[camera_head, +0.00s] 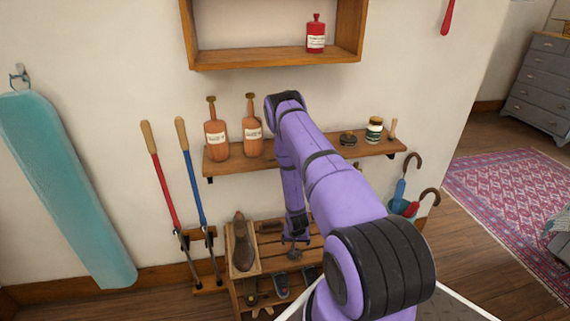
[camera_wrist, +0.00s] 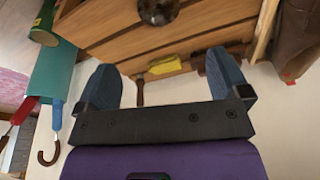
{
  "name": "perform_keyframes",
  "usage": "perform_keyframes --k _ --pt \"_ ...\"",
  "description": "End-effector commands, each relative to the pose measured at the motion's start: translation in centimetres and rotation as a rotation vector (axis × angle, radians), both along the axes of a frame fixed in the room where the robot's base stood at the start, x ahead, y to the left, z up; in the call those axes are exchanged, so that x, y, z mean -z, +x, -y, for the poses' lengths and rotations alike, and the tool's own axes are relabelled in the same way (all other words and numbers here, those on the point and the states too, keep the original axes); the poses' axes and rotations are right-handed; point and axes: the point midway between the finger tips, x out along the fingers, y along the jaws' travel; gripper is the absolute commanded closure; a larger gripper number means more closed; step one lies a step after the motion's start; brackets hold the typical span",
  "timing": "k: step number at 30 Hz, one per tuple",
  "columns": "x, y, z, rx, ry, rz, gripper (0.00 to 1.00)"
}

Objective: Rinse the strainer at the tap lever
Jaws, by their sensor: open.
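I make out no strainer and no tap lever in either view. My gripper (camera_head: 295,242) hangs down at the end of my purple arm, over a slatted wooden rack (camera_head: 268,242) against the wall. In the wrist view my gripper (camera_wrist: 163,82) has its two blue fingers wide apart, with nothing held between them. Beyond the fingers are a yellow cloth-like thing (camera_wrist: 165,65) and a brush-like thing with a brown handle (camera_wrist: 139,92). A round dark brown thing (camera_wrist: 158,10) lies on the wood at the top edge.
A brown shoe (camera_head: 242,245) stands in a box on the rack's left. Above, a shelf (camera_head: 290,155) holds two orange bottles, a jar and a tin. Long-handled red (camera_head: 165,190) and blue (camera_head: 193,175) tools lean left. Umbrellas stand in a teal holder (camera_wrist: 50,75) at right.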

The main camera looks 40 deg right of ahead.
Motion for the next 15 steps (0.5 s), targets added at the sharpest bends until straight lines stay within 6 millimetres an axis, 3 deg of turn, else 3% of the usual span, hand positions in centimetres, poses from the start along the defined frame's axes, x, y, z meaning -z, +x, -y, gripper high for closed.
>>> perform_keyframes --k 5,9,15 --pt "-4.6 3.0 0.0 -0.027 -0.009 0.015 0.06" --pt "-11.0 6.2 -0.6 -0.064 -0.017 0.025 0.06" --pt "-20.0 9.5 -2.3 -0.121 -0.023 0.039 0.06"
